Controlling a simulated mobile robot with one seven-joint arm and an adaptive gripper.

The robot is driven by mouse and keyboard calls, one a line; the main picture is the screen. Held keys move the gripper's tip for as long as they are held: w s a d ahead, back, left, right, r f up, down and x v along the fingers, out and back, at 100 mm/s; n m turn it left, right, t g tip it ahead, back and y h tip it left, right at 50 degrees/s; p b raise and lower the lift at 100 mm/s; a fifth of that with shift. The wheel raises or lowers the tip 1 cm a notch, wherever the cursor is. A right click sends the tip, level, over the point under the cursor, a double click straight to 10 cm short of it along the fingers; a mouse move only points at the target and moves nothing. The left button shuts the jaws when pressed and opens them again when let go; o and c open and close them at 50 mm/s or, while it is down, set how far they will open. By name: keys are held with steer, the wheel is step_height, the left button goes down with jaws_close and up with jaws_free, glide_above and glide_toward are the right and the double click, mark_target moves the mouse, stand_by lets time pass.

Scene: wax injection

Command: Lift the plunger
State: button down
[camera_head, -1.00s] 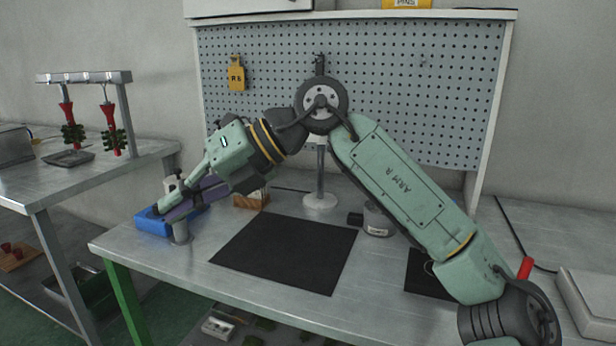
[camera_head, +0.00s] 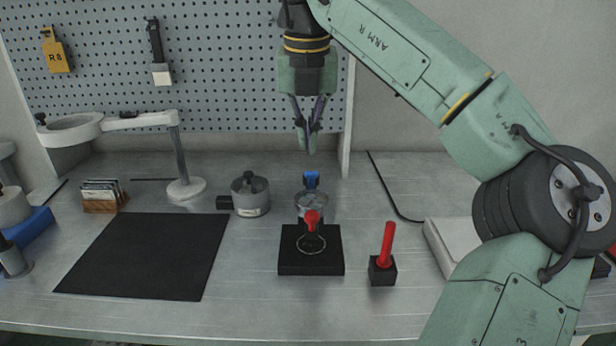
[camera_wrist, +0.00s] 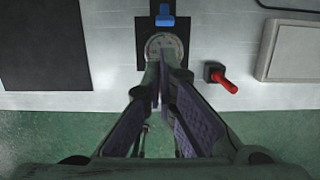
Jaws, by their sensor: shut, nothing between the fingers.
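A small press-like device stands on a black square base (camera_head: 311,262). It has a round metal body (camera_head: 309,203), a blue top piece (camera_head: 311,180) and a red knob (camera_head: 311,219) in front. In the wrist view the blue piece (camera_wrist: 165,18) lies just beyond the round body. I cannot tell for certain which part is the plunger. My gripper (camera_head: 309,149) points down above the device, apart from it in the head view. Its fingers are shut and empty. In the wrist view its fingertips (camera_wrist: 163,84) overlap the round body's near edge.
A red rod (camera_head: 387,245) stands in a black block to the right. A grey lidded pot (camera_head: 250,195), a ring stand (camera_head: 186,188) and a black mat (camera_head: 150,255) are to the left. A pale slab (camera_head: 450,245) lies at the right. A pegboard (camera_head: 220,70) rises behind.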

mark_target(307, 192)
steer(key=f, duration=0.3)
steer(key=w+f, duration=0.1)
steer(key=f, duration=0.2)
steer(key=w+f+p, duration=0.1)
steer(key=f, duration=0.3)
steer(key=shift+r, duration=0.15)
steer(key=shift+w+r+p, duration=0.1)
steer(key=shift+w+p, duration=0.05)
steer(key=shift+p, duration=0.15)
steer(key=shift+r, duration=0.1)
